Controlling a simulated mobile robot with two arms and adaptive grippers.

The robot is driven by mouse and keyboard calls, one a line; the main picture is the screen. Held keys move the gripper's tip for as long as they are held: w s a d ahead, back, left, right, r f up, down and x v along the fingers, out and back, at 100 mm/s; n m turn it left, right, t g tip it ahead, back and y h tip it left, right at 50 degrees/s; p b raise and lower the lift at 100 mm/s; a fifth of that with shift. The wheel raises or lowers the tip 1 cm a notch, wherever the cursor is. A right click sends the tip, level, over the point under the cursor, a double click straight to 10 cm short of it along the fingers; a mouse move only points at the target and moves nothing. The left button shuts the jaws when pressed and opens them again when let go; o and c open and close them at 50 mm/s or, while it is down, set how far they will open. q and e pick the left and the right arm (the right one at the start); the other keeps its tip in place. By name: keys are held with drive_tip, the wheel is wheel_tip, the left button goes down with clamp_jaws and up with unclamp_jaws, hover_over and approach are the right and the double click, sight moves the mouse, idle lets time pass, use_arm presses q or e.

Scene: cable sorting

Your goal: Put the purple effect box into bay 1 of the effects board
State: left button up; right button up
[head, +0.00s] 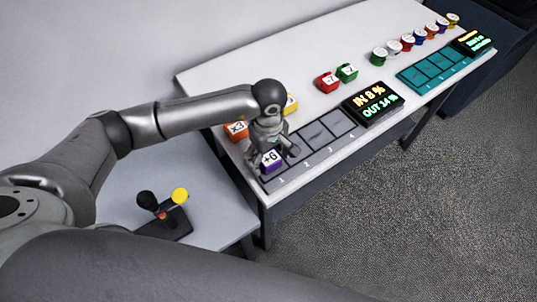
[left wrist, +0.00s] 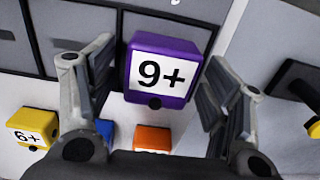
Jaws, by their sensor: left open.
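The purple effect box (head: 271,161), marked "+6", stands at bay 1, the near left end of the grey effects board (head: 316,133). In the left wrist view the purple box (left wrist: 163,68) appears upside down, over the end bay. I cannot tell whether it sits fully down in the bay. My left gripper (head: 272,150) is open above the board, and in the left wrist view its fingers (left wrist: 163,90) are on either side of the box, with gaps visible. The other bays shown are empty. My right gripper is not in view.
An orange box (head: 236,131) and a yellow box (head: 291,103) stand behind the board; a blue box (left wrist: 105,128) shows beside them. A display (head: 374,103) adjoins the board. Red (head: 327,82) and green (head: 347,72) boxes stand farther back. A joystick unit (head: 165,215) is on the lower table.

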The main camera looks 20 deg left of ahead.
sight(269, 156)
use_arm(q)
drive_tip(key=shift+r, duration=0.1)
drive_tip(key=shift+r, duration=0.2)
wheel_tip(269, 156, up, 12)
drive_tip(key=b, duration=0.3)
drive_tip(key=shift+f, duration=0.15)
